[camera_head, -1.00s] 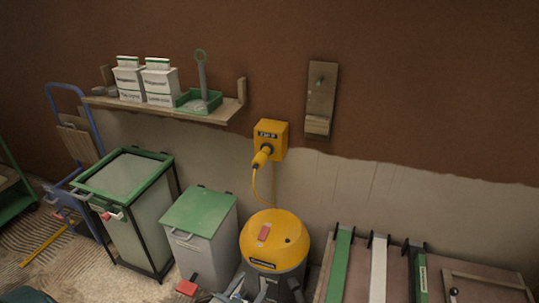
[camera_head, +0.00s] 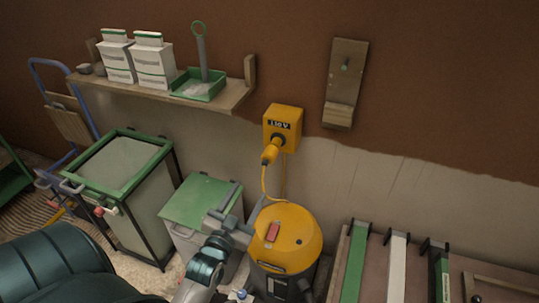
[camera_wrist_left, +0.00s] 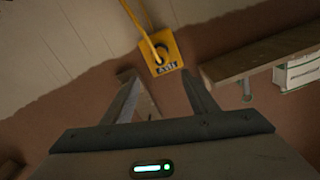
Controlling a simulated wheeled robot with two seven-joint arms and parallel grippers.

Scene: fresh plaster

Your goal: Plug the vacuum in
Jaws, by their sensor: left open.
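The vacuum (camera_head: 283,240) has a yellow dome with a red switch and stands on the floor below the wall. A yellow socket box (camera_head: 283,125) is on the wall above it. A yellow plug (camera_head: 269,154) on a yellow cable is at the box's dark round outlet; I cannot tell whether it is fully seated. The box also shows in the left wrist view (camera_wrist_left: 169,64), beyond the fingertips. My left gripper (camera_head: 238,212) is open and empty, left of the vacuum and below the plug, apart from both. My right gripper is not in view.
A shelf (camera_head: 215,103) with white boxes and a green tray (camera_head: 204,88) is left of the socket. Green-topped bins (camera_head: 200,203) stand below it. A wooden bracket (camera_head: 347,80) hangs right. Boards (camera_head: 397,270) lean at lower right.

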